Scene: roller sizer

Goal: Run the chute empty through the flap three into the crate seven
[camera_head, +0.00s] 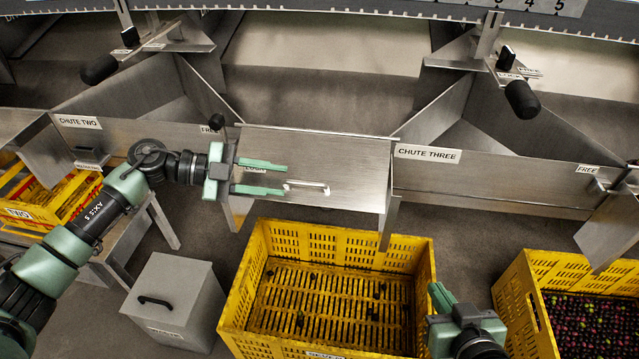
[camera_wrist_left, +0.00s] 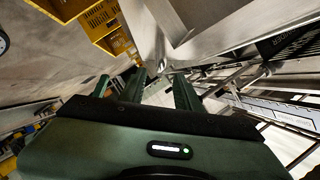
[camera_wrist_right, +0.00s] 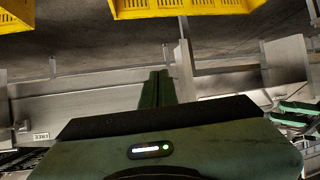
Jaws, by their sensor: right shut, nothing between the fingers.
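The label CHUTE THREE (camera_head: 427,153) is on the front wall of a metal chute, whose visible inside looks bare. To its left a flap panel (camera_head: 330,150) with a light bar handle (camera_head: 308,186) hangs above a yellow crate (camera_head: 335,238). The crate's label is cut off at the lower edge; a few dark fruits lie on its slatted floor. My left gripper (camera_head: 286,179) is open in front of the panel, its fingertips close to the handle's left end; contact is unclear. In the left wrist view its fingers (camera_wrist_left: 158,88) are apart. My right gripper (camera_head: 438,294) is shut and empty beside the crate's right wall.
A yellow crate (camera_head: 528,318) full of dark fruit stands at the right. A grey lidded box (camera_head: 178,295) stands left of the middle crate. Chute two (camera_head: 130,132) is at the left. A black-knobbed lever (camera_head: 522,98) is above chute three. Bare floor shows between the crates.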

